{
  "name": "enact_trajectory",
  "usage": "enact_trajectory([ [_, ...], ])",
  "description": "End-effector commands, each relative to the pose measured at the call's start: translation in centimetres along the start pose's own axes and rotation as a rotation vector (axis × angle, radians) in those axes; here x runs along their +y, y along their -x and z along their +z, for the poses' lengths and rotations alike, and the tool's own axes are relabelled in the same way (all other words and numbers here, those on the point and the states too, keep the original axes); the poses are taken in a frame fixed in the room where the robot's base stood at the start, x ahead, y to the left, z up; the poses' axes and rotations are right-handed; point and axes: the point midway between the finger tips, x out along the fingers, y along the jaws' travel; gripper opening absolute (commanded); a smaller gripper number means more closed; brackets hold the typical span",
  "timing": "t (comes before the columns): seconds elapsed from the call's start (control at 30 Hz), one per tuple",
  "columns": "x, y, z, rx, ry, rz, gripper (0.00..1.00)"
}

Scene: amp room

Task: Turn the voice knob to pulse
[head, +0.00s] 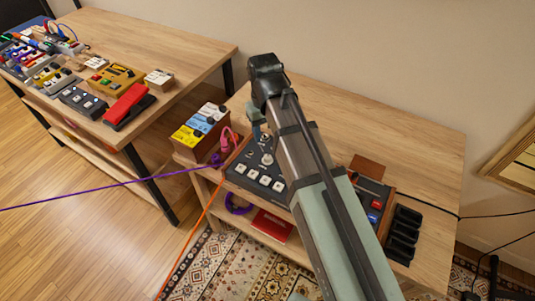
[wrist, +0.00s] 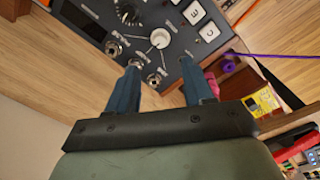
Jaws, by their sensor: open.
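A dark panel device with wood sides (head: 245,173) stands on the nearer table, partly hidden behind my arm. In the wrist view its dark face (wrist: 180,45) carries a round pale knob (wrist: 159,39) with printed marks around it. The small labels are too blurred to read, so I cannot tell which setting it points to or be sure it is the voice knob. My gripper (wrist: 160,65) is open and empty, its two blue-grey fingers pointing at the panel just beside this knob, which lies ahead of the gap between them. I cannot tell whether a fingertip touches the panel.
Several metal sockets (wrist: 136,62) sit close to the knob, and white square keys (wrist: 208,32) line the panel. Pink plugs (head: 229,138) and a purple cable (head: 110,186) are at its left. The table's back (head: 370,115) is clear.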

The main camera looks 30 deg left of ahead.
Motion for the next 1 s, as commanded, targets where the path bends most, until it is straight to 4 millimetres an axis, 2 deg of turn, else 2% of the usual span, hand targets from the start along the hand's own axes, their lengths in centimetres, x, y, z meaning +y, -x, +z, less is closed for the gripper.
enact_trajectory([
  [0.2, 0.0, -3.3, 0.1, -0.002, 0.0, 0.0, 0.52],
  [0.6, 0.0, -8.6, 0.0, 0.0, 0.0, 0.001, 0.52],
  [0.8, 0.0, -10.3, 0.0, 0.001, 0.001, 0.001, 0.52],
  [1.0, 0.0, -11.0, 0.0, 0.0, 0.001, 0.001, 0.52],
])
